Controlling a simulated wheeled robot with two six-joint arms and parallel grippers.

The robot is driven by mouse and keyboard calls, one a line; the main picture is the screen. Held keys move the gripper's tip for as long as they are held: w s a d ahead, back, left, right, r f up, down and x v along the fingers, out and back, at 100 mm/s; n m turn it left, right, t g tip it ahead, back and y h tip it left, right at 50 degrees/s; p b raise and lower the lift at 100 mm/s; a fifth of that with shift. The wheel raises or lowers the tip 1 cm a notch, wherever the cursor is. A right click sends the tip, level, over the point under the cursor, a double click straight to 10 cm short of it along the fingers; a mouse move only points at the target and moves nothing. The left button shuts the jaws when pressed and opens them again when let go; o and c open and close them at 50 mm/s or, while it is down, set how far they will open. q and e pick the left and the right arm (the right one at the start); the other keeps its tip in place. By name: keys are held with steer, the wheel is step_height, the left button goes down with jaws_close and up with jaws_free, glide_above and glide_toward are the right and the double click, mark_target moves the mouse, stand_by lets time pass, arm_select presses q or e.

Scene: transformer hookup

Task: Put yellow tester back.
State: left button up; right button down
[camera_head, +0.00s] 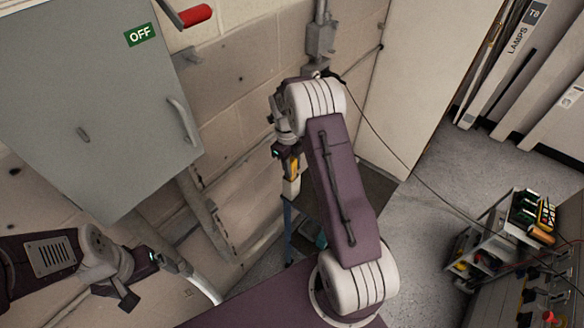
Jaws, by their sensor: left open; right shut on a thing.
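My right gripper (285,154) is shut on a small yellow and dark thing, which looks like the yellow tester (293,168). It is held pointing down near the block wall, left of my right forearm. The gripper's fingers are small and partly hidden, so the exact hold is unclear. My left gripper (160,277) is open and empty at the lower left, below the grey cabinet and well apart from the tester.
A trolley (487,243) with colored items stands at right. A thin black cable (400,160) runs from my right wrist towards it. Floor between is clear.

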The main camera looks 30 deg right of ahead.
steer(key=shift+w+f, duration=0.15)
steer(key=shift+f, duration=0.55)
steer(key=c, duration=1.3)
jaws_free()
steer(key=shift+o, duration=1.3)
step_height(320, 180, up, 12)
steer(key=w+b, duration=0.1)
steer(key=b, duration=0.1)
steer(key=s+a+f+n, duration=0.1)
steer(key=s+a+n, duration=0.2)
steer(key=s+n, duration=0.3)
steer(key=s+a+f+n+t, duration=0.1)
steer(key=s+a+n, duration=0.3)
steer(key=n, duration=1)
steer(key=s+a+f+n+t, duration=0.1)
steer(key=s+a+f+n, duration=0.2)
steer(key=s+n, duration=0.6)
steer(key=shift+s+a+n+y, duration=0.15)
steer(key=shift+a+n+y, duration=0.3)
steer(key=shift+n, duration=0.65)
